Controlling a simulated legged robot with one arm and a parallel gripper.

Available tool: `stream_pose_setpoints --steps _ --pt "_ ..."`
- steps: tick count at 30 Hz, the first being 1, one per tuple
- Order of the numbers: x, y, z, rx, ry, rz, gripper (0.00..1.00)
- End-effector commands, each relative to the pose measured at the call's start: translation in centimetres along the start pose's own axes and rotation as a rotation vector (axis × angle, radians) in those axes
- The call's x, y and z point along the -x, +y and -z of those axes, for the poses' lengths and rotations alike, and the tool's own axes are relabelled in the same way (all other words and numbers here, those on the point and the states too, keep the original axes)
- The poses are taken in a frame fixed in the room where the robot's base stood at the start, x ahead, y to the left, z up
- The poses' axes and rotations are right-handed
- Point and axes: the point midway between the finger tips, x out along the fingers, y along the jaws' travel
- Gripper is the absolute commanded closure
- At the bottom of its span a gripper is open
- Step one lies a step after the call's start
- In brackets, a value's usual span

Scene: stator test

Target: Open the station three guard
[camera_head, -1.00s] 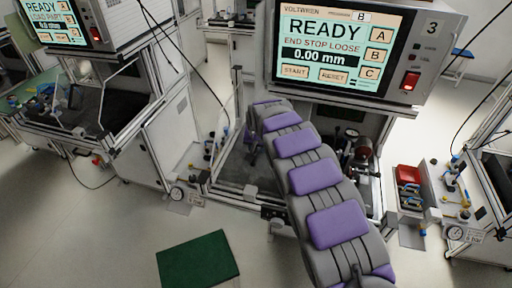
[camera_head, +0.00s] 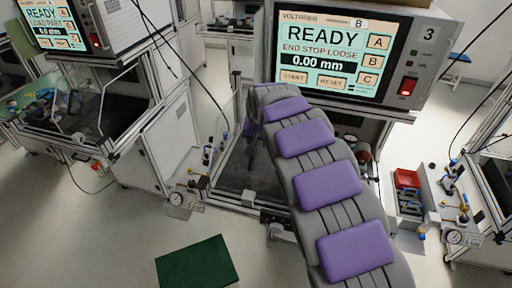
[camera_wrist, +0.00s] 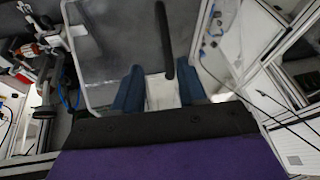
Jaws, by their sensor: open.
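Station three (camera_head: 437,45) is the machine with the large screen and the number 3. Its clear guard panel (camera_head: 236,160) shows low in the front, left of my arm, which covers much of the opening. In the wrist view the clear guard (camera_wrist: 115,45) fills the upper middle, with a dark bar-shaped handle (camera_wrist: 164,45) on it. My gripper (camera_wrist: 161,88) is open, with its two blue fingers apart. The handle's lower end lies between the fingers in the picture, a little beyond them; contact cannot be told. My gripper is hidden in the head view.
The screen (camera_head: 335,50) reads READY, END STOP LOOSE. A red bin (camera_head: 406,179) and small tools stand to the right. Another station (camera_head: 110,110) is at the left. A green mat (camera_head: 197,262) lies on open floor. Machine parts (camera_wrist: 40,60) are left in the wrist view.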

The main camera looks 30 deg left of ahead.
Motion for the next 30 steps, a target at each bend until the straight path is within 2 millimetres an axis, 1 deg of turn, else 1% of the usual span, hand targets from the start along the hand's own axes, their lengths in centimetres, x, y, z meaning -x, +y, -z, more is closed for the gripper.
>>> stream_pose_setpoints --steps 1,6,9,12,17,30 --pt "1.5 -0.1 0.2 0.0 0.006 0.001 0.59" --pt "4.5 -0.1 0.1 0.001 0.001 0.0 0.59" --pt "5.9 -0.1 0.2 0.001 0.003 0.0 0.59" --pt "6.8 -0.1 0.2 0.001 0.002 0.0 0.59" --pt "7.2 -0.1 0.1 0.0 -0.001 -0.001 0.59" --pt "7.2 -0.1 0.1 0.0 -0.001 -0.001 0.59"
